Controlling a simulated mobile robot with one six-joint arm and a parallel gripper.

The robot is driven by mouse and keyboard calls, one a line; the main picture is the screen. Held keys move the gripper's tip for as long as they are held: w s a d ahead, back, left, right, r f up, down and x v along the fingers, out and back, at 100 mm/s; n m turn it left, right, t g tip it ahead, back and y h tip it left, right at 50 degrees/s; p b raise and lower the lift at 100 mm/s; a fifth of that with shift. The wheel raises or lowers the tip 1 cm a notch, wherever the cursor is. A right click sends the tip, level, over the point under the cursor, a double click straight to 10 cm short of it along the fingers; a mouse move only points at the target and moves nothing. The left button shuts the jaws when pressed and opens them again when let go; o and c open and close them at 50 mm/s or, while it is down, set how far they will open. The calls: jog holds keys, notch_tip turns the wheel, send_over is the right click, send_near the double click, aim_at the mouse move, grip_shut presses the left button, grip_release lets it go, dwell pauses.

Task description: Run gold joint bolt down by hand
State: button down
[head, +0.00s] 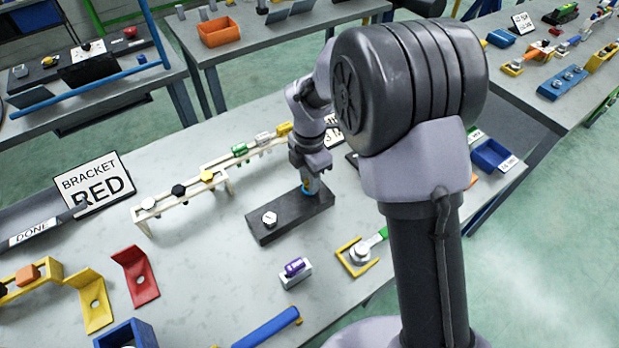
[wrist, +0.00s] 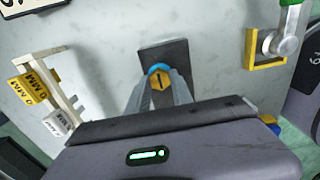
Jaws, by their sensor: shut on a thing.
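My gripper (head: 309,186) points down over the far right end of a dark block (head: 287,223) on the bench. In the wrist view its two fingers (wrist: 160,88) are closed on the gold hex head of the joint bolt (wrist: 159,80). A blue ring (wrist: 158,68) shows around the bolt, at the dark block (wrist: 175,52). I cannot tell how far the bolt sits in the block, as the fingers hide it. A silver hex bolt (head: 269,219) stands at the near left end of the block in the head view.
A cream rack (head: 140,218) with several coloured bolts stands to the left and behind. A purple piece on a white holder (head: 296,272) and a yellow bracket with a green-handled tool (head: 356,257) lie in front. A red bracket (head: 135,277) lies left.

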jog(key=shift+m, duration=0.3)
